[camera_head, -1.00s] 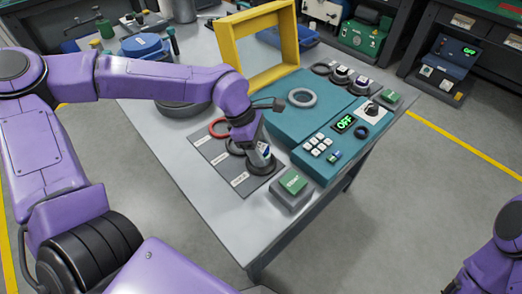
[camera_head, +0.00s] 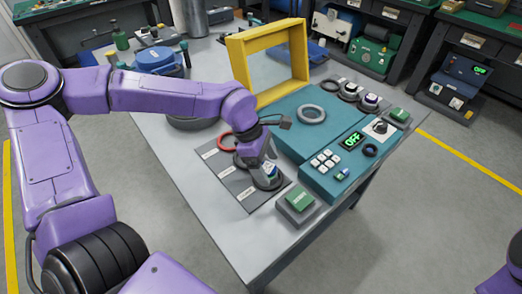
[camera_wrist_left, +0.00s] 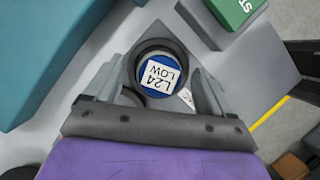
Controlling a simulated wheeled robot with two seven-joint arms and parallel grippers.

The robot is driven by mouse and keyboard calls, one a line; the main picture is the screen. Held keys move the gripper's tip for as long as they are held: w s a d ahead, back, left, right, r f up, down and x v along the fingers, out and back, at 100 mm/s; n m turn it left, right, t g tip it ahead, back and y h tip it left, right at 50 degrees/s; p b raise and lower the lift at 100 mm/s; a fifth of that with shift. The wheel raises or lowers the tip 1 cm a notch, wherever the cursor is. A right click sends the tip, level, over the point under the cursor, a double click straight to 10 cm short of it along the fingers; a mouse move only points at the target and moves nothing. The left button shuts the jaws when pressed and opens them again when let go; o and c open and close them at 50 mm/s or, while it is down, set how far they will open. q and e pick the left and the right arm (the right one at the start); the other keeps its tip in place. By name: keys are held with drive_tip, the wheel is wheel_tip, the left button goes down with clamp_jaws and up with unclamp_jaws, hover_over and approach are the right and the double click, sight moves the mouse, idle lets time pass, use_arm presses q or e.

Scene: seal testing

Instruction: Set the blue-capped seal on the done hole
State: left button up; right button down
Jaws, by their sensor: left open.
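The blue-capped seal (camera_wrist_left: 163,73) shows in the left wrist view with a white label reading "L24 LOW". A dark round rim surrounds the cap. In the head view the seal (camera_head: 271,171) stands at the front ring (camera_head: 267,184) of the grey mat (camera_head: 229,180), partly hidden by my gripper. My left gripper (camera_head: 268,166) is open and low over it. In the wrist view its fingers (camera_wrist_left: 157,92) lie on either side of the cap. I cannot tell which place is the done hole; the mat's labels are too small to read. My right gripper is out of view.
A red ring (camera_head: 228,141) lies at the mat's back. A green button box (camera_head: 298,203) stands close right of the gripper. The teal tester (camera_head: 318,172) shows "OFF". A yellow frame (camera_head: 236,62) stands behind, and several round parts (camera_head: 350,91) sit at the back right.

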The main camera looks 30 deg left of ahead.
use_arm(q)
drive_tip(key=v, duration=1)
drive_tip(key=shift+a+r+p, duration=0.2)
drive_tip(key=shift+r+p, duration=0.1)
drive_tip(key=shift+p, duration=0.1)
